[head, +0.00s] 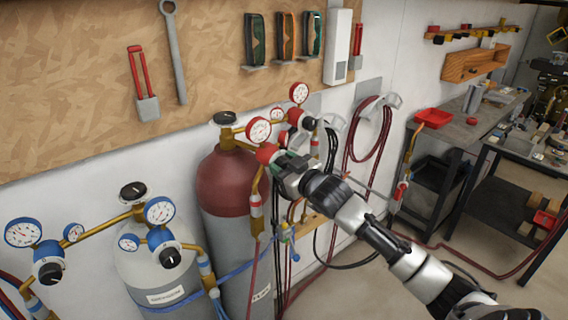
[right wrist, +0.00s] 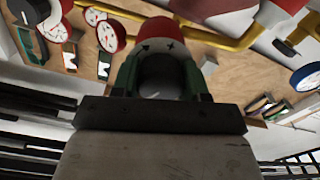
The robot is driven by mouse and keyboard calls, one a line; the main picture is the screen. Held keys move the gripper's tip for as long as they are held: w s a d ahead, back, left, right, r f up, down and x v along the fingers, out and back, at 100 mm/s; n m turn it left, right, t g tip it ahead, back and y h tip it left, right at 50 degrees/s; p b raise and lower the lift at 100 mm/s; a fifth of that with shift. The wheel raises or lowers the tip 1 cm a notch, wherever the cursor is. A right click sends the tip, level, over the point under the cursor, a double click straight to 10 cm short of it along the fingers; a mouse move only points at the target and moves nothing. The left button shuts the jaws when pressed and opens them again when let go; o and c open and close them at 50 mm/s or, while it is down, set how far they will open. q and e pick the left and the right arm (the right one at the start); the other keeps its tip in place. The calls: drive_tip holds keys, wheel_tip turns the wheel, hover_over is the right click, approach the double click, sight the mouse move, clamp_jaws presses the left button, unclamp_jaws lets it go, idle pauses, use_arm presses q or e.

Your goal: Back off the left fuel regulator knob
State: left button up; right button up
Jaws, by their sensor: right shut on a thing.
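The left fuel regulator has a red body (head: 266,153) and red-rimmed gauges (head: 258,130). It sits on brass piping by the dark red cylinder (head: 225,182). My right gripper (head: 284,165) reaches its front from the right and is shut on the knob. In the right wrist view the dark knob (right wrist: 162,78) sits between the two green-sided fingers, below the red and white regulator body (right wrist: 165,38). In the head view the gripper hides most of this knob. My left gripper is not in view.
A second fuel regulator with a dark knob (head: 307,123) is close behind my gripper. Blue-rimmed gauges (head: 159,210) and black knobs stand on the pale cylinder (head: 140,265) at lower left. Red hoses (head: 369,130) hang on the wall. Open floor lies at lower right.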

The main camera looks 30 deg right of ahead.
drive_tip(key=shift+f+n, duration=0.15)
drive_tip(key=shift+n, duration=1.85)
drive_tip(key=o, duration=0.9)
drive_tip(key=shift+o, duration=0.2)
drive_tip(key=s+b, duration=0.3)
drive_tip(key=s, duration=0.7)
drive_tip(key=shift+s+d, duration=0.4)
drive_tip(key=shift+d, duration=0.05)
